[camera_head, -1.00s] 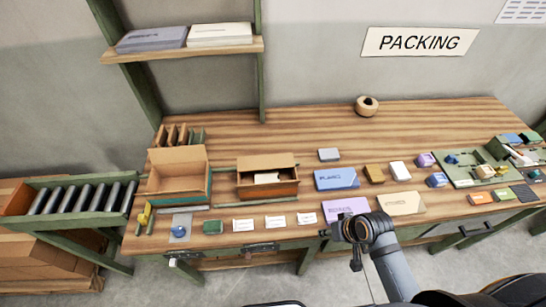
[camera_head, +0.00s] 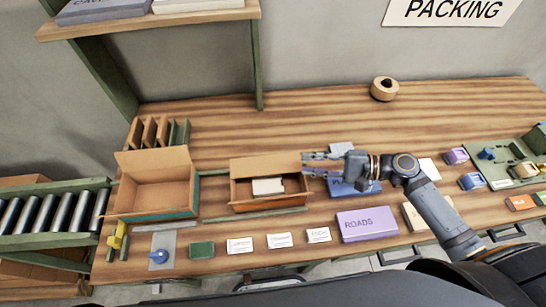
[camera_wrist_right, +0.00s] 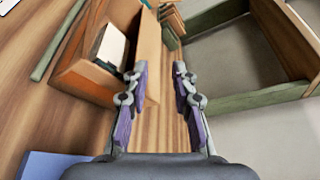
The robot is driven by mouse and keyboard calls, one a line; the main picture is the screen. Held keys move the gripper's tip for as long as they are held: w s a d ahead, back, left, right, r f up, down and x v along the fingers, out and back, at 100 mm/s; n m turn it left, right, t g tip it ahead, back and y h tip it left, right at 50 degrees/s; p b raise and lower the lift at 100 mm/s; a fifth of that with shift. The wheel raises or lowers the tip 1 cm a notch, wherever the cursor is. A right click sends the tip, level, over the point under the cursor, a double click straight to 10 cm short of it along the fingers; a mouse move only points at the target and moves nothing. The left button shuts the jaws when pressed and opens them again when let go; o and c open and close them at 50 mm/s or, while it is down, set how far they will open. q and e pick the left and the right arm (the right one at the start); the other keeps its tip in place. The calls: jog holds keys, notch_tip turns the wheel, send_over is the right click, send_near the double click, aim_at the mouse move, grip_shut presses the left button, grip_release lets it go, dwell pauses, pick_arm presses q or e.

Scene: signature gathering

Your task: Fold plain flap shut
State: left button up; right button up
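The smaller cardboard box (camera_head: 270,207) stands open at the middle left of the bench, with a pale item (camera_head: 268,186) inside. Its plain brown flap (camera_head: 265,163) stands raised along the back edge. In the right wrist view the box (camera_wrist_right: 88,82) is at upper left, and the flap (camera_wrist_right: 149,45) reaches towards the fingers. My right gripper (camera_head: 306,163) is open and empty beside the box's right end, near the flap's end. Its parted fingers also show in the right wrist view (camera_wrist_right: 160,85). Whether a finger touches the flap cannot be told. My left gripper is not in view.
A larger open box (camera_head: 155,190) stands to the left. White cards (camera_head: 279,240), a green block (camera_head: 202,249) and a purple ROADS book (camera_head: 367,224) lie along the front. A blue book is partly under my right gripper. The back of the bench is mostly clear.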

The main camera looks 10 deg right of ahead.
aim_at(276, 171)
jog(key=x, duration=0.2)
jog(key=p+x, duration=0.1)
jog(key=x, duration=0.2)
jog(key=s+p+x, duration=0.1)
jog(key=x, duration=0.2)
jog(key=shift+a+r, duration=0.35)
jog(key=shift+a, duration=0.15)
jog(key=shift+w+a+f, duration=0.1)
jog(key=shift+a, duration=0.25)
jog(key=shift+a+f, duration=0.1)
jog(key=shift+a, duration=0.1)
jog(key=shift+w+a+f, duration=0.1)
jog(key=shift+w+f, duration=0.05)
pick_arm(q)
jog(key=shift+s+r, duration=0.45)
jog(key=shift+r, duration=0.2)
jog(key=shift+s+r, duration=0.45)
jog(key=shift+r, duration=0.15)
pick_arm(e)
grip_shut()
jog(key=c, duration=0.5)
grip_release()
jog(key=shift+c, duration=0.2)
jog(key=o, duration=0.5)
